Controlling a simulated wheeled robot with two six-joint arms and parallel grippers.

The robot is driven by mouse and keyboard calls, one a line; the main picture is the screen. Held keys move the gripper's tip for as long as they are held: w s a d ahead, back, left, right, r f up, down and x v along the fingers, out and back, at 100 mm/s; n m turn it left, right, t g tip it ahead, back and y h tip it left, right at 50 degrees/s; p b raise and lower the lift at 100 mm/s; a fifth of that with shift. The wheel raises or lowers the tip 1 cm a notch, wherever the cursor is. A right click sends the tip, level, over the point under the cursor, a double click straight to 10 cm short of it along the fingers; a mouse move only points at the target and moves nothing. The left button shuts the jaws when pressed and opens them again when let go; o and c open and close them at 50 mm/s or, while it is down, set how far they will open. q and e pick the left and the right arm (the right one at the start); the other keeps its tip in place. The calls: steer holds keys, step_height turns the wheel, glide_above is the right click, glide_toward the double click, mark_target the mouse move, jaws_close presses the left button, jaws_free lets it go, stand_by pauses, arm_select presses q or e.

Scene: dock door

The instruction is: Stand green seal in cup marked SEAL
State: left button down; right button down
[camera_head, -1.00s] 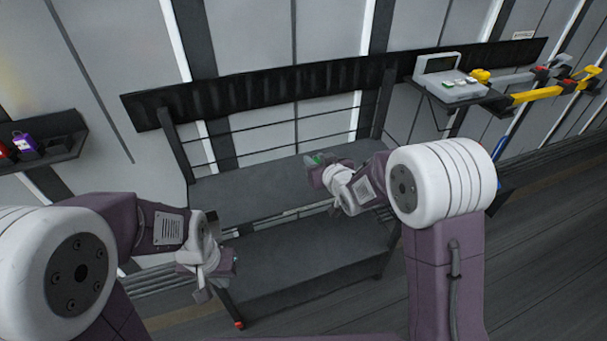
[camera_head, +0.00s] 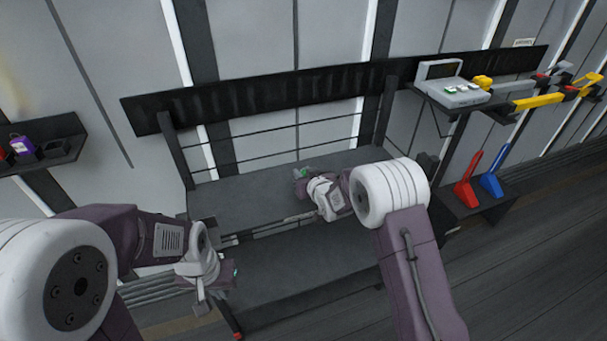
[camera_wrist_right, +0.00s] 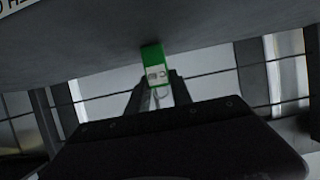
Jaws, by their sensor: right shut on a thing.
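The green seal (camera_wrist_right: 153,58) is green with a pale, marked lower part. It sits between the two dark fingers of my right gripper (camera_wrist_right: 156,88), which is shut on it. I cannot make out a cup marked SEAL in either view.
A grey device (camera_head: 455,92) stands on a right wall shelf, near yellow-handled tools (camera_head: 538,101). Red (camera_head: 468,180) and blue (camera_head: 494,172) wedge-like things stand lower right. A left shelf (camera_head: 62,155) holds a purple padlock-like thing (camera_head: 22,145). The bench top behind my right gripper looks clear.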

steer(key=shift+f, duration=0.2)
steer(key=c, duration=1.1)
jaws_free()
steer(key=shift+c, duration=0.2)
steer(key=shift+r, duration=0.1)
steer(key=shift+r, duration=0.35)
steer(key=p+v, duration=0.1)
steer(key=v, duration=1.1)
steer(key=shift+f, duration=0.15)
